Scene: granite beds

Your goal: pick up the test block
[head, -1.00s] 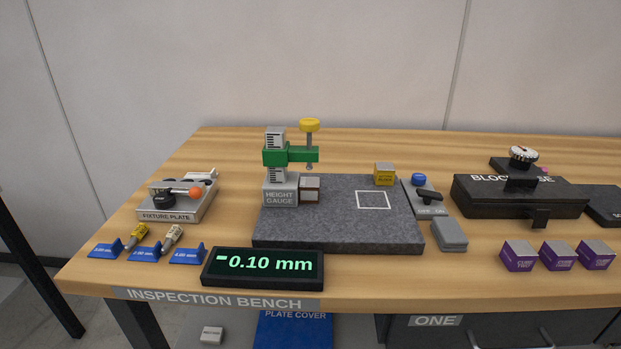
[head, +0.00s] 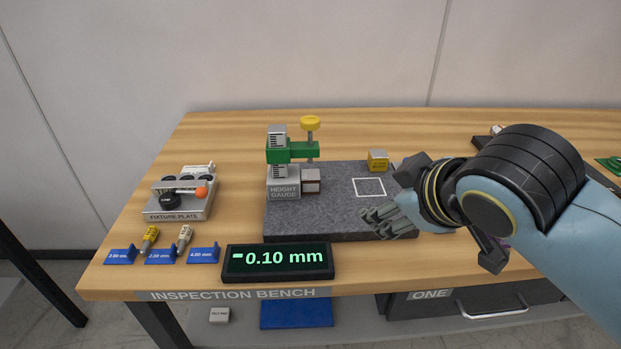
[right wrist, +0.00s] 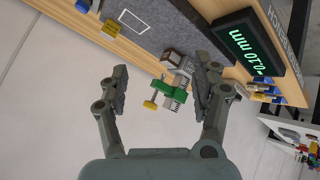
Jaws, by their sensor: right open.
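A small block (head: 310,181) with a pale front and dark brown sides stands on the granite plate (head: 320,222), close beside the height gauge (head: 283,187). It also shows in the right wrist view (right wrist: 172,57). A yellow block (head: 378,160) with small lettering sits at the plate's back right, and in the right wrist view (right wrist: 112,26). I cannot read "test block" on either. My right gripper (head: 374,221) is open and empty over the plate's front right; its fingers show apart in the right wrist view (right wrist: 165,80). My left gripper is out of view.
The gauge's green arm (head: 291,152) and yellow knob (head: 310,123) rise above the small block. A readout (head: 277,262) showing -0.10 mm stands in front of the plate. The fixture plate (head: 178,214) stands left. A white square outline (head: 369,187) marks bare granite.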

